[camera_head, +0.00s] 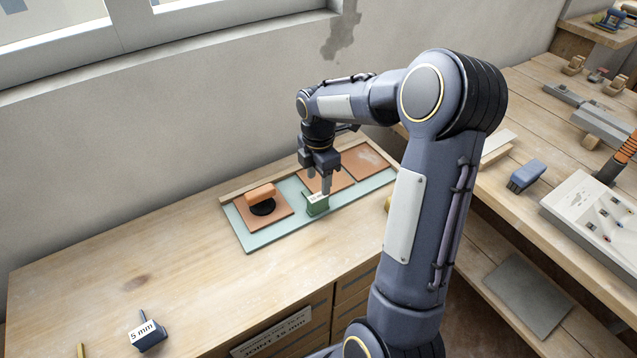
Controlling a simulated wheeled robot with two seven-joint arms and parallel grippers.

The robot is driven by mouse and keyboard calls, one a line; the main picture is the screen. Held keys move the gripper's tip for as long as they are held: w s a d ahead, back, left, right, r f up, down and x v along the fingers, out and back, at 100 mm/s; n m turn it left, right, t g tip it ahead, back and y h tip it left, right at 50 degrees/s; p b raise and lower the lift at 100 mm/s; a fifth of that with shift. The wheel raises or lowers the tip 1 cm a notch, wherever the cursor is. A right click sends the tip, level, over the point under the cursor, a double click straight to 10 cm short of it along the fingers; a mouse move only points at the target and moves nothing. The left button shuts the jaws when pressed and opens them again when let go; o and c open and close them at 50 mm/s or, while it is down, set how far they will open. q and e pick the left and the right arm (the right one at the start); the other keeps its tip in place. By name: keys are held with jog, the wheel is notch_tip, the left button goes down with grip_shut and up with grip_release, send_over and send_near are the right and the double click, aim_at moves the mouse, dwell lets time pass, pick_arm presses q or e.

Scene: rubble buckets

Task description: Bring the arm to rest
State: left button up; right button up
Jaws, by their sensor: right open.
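My right arm reaches in from the right, and its gripper (325,186) points down over the green-grey mat (253,235) on the wooden bench. The gripper is open, with its fingertips close to a green block (316,207) that has a handle and a white label. I cannot tell whether the fingers touch it. The green block stands on the mat beside a brown square plate. An orange-handled tool (261,195) with a dark round base sits on the left brown plate of the mat. My left gripper is not in view.
A blue block labelled "5 mm" (147,335) stands at the bench's front left. The bench (130,260) between it and the mat is clear. A second bench at right holds a blue brush (526,176) and a grey control box (595,215). A wall and window stand behind.

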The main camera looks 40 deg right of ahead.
jog(key=shift+r, duration=0.1)
dwell(0.3)
jog(key=s+a+r+m+t+y, duration=0.2)
jog(key=s+a+r+m+t, duration=0.1)
jog(key=s+a+r+m, duration=0.7)
jog(key=s+a+m+t+y+p, duration=0.1)
jog(key=s+a+m+t, duration=0.1)
jog(key=s+a+m, duration=0.4)
jog(key=s+m, duration=0.2)
jog(key=s, duration=0.3)
jog(key=shift+a+f+m+t+y, duration=0.3)
jog(key=shift+a+f+y, duration=0.1)
jog(key=shift+o, duration=0.4)
